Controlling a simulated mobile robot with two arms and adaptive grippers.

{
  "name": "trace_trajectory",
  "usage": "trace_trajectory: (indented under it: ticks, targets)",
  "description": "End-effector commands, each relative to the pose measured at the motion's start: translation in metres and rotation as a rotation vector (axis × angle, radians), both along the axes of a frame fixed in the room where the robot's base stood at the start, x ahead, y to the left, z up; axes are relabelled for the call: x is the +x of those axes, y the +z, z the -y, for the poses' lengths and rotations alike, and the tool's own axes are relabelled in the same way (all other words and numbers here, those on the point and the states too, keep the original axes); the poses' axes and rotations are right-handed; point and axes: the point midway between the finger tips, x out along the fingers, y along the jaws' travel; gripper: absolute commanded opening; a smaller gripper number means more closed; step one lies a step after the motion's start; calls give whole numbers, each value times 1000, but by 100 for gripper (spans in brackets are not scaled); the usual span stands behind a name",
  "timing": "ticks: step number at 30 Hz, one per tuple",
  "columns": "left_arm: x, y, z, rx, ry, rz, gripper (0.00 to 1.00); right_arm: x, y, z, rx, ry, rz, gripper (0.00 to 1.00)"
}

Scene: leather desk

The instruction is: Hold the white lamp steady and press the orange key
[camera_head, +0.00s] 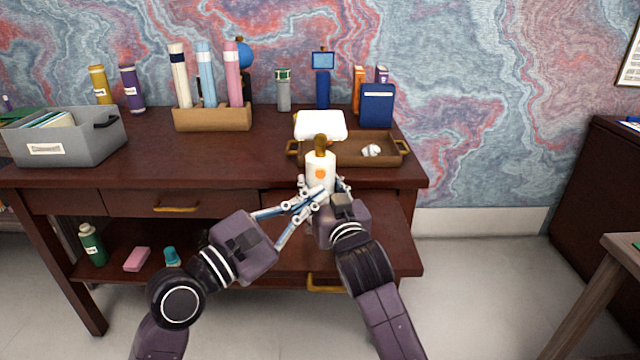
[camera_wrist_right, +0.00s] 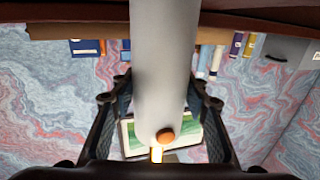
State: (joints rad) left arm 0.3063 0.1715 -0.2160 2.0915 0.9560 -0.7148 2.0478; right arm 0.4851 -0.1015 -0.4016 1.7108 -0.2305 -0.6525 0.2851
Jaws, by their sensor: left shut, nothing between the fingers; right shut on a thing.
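The white lamp (camera_head: 318,160) shows as an upright white cylinder with a brownish-gold top, at the desk's front edge. Its round orange key (camera_head: 320,174) faces me. My right gripper (camera_head: 341,187) is shut on the lamp's body, partly hidden behind my left fingers. In the right wrist view the pale body (camera_wrist_right: 165,70) runs between the two dark fingers, with the orange key (camera_wrist_right: 166,136) near its lower end. My left gripper (camera_head: 322,192) is shut and empty, its tips just below the key. Whether they touch the lamp I cannot tell.
A wooden tray (camera_head: 385,159) with a small white object stands behind the lamp, near a white block-like thing (camera_head: 320,125). A grey box (camera_head: 85,145) is at the far left. A holder (camera_head: 212,118) with tall tubes stands at the back. The desk's left middle is clear.

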Motion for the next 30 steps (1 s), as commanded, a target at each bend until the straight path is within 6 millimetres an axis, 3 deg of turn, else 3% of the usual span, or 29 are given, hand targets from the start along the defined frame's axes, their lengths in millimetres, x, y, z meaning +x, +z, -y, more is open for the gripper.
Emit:
trace_trajectory:
  ticks: [11,12,16,26,30]
  targets:
    - [-2,0,0,1,0,1,0,0,0,0,0,0,-1,3]
    - [-2,0,0,1,0,1,0,0,0,0,0,0,-1,46]
    - [-2,0,0,1,0,1,0,0,0,0,0,0,-1,61]
    - [-2,0,0,1,0,1,0,-1,0,0,0,0,0,62]
    - [-2,0,0,1,0,1,0,-11,-1,3,0,0,-1,62]
